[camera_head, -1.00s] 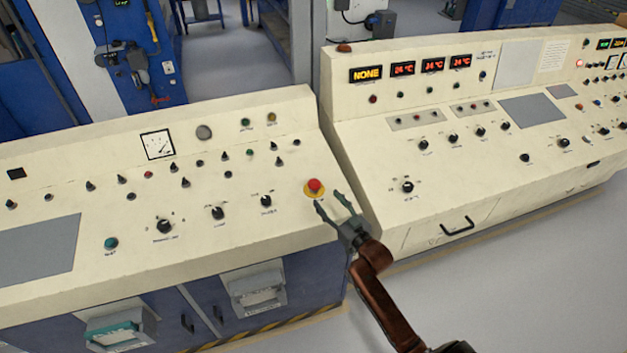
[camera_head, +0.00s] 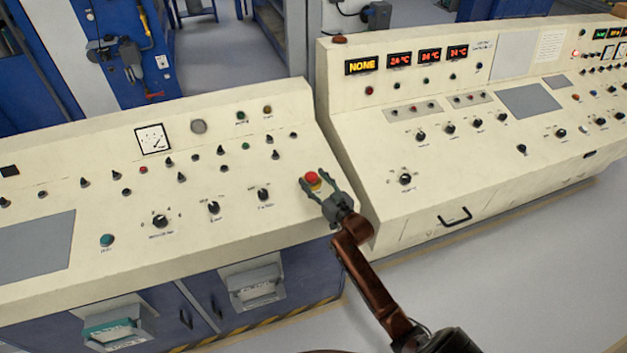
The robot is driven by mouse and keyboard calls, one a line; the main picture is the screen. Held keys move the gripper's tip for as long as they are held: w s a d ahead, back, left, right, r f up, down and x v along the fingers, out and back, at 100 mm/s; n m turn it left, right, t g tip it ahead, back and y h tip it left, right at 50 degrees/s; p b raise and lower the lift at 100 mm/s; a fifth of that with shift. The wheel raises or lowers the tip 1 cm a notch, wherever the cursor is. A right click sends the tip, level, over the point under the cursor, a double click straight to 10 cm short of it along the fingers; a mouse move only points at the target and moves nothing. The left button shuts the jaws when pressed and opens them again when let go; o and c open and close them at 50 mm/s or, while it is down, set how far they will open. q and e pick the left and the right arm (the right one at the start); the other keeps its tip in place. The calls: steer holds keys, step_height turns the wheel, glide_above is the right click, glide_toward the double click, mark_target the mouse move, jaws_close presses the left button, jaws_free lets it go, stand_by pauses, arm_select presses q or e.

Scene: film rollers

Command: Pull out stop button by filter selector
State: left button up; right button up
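The red stop button (camera_head: 313,178) with its yellow base sits at the right end of the left console's sloped panel. My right gripper (camera_head: 317,182) is at the button, its two fingers spread, one to the left and one to the upper right of the red cap. The fingers look apart from each other with the button between them. I cannot tell whether they touch it. A black selector knob (camera_head: 264,195) is left of the button; its label is too small to read. My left gripper is not in view.
Open floor (camera_head: 520,260) lies at the right front.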

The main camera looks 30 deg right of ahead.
jaws_close()
stand_by(0.4)
steer(key=shift+r+p, duration=0.95)
steer(key=shift+p, duration=0.25)
steer(key=shift+f, duration=0.1)
steer(key=shift+c, duration=0.9)
jaws_free()
steer(key=shift+o, duration=1.3)
steer(key=shift+f, duration=0.1)
